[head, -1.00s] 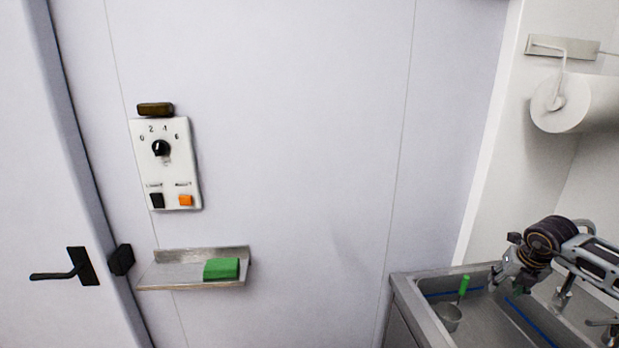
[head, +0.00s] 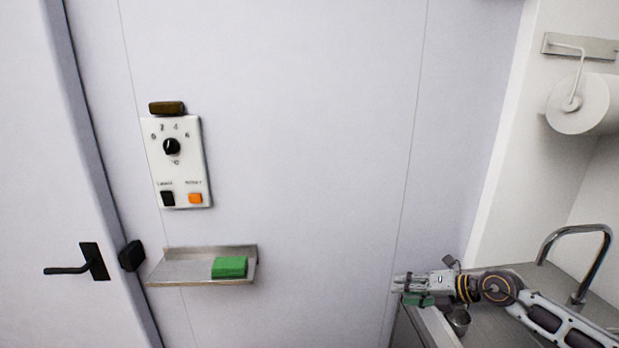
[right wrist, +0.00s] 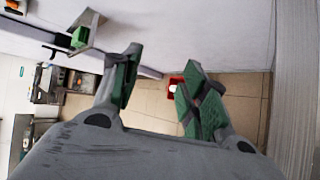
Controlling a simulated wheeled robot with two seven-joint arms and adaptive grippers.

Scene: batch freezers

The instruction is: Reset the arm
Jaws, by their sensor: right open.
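My right gripper (head: 402,291) is at the lower right in the head view, its arm coming in from the right over the sink and its fingers pointing left. In the right wrist view its two green-padded fingers (right wrist: 158,88) are spread apart with nothing between them. It is apart from the wall panel and holds nothing. My left gripper is not in view.
A control box (head: 178,165) with a dial hangs on the wall. Below it a metal shelf (head: 185,268) holds a green block (head: 229,267). A door handle (head: 80,262) is at left. A sink with a faucet (head: 578,232) and a paper roll (head: 580,104) are at right.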

